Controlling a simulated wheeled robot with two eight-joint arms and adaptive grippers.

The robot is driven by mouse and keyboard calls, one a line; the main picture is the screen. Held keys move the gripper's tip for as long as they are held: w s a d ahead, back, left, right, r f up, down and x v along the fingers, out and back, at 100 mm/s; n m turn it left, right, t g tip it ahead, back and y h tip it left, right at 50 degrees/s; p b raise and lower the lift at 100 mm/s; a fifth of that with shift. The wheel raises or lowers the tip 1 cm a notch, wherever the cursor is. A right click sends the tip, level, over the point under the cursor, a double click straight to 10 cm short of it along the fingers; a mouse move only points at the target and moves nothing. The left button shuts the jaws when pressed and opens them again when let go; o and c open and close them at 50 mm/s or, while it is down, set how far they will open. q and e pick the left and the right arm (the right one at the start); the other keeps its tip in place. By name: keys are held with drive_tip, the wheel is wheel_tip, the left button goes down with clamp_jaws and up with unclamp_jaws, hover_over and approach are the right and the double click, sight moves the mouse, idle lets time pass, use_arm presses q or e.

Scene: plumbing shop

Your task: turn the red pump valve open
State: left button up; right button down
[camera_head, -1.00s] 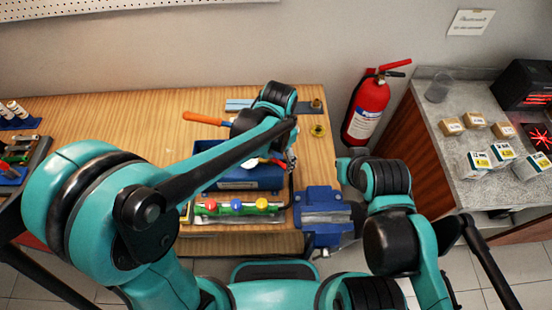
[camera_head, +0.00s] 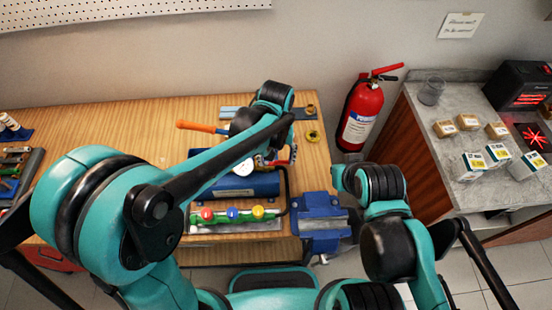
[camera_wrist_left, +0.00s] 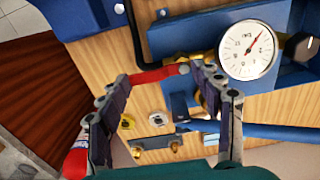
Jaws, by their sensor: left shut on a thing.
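The blue pump (camera_head: 245,186) stands on the wooden bench, with a round white gauge (camera_head: 243,167) beside my left forearm. The gauge also shows large in the left wrist view (camera_wrist_left: 247,50). The red valve handle (camera_wrist_left: 155,76) lies between the fingertips of my left gripper (camera_wrist_left: 165,77), which is shut on it, one finger at each end. In the head view my left arm covers most of the pump's top, and only a little red (camera_head: 293,153) shows by the gripper. My right arm is bent at the right, and its gripper does not show.
A manifold with red, blue and yellow knobs (camera_head: 232,215) lies before the pump. A blue vise (camera_head: 318,218) is at the bench's front right corner. An orange-handled tool (camera_head: 200,127) lies behind. A fire extinguisher (camera_head: 361,115) stands between bench and counter (camera_head: 440,160).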

sight(276, 162)
idle(0.4)
use_arm(q)
drive_tip(key=o, duration=1.2)
drive_tip(key=shift+w, duration=0.1)
drive_tip(key=shift+c, duration=0.2)
wheel_tip(276, 162, up, 12)
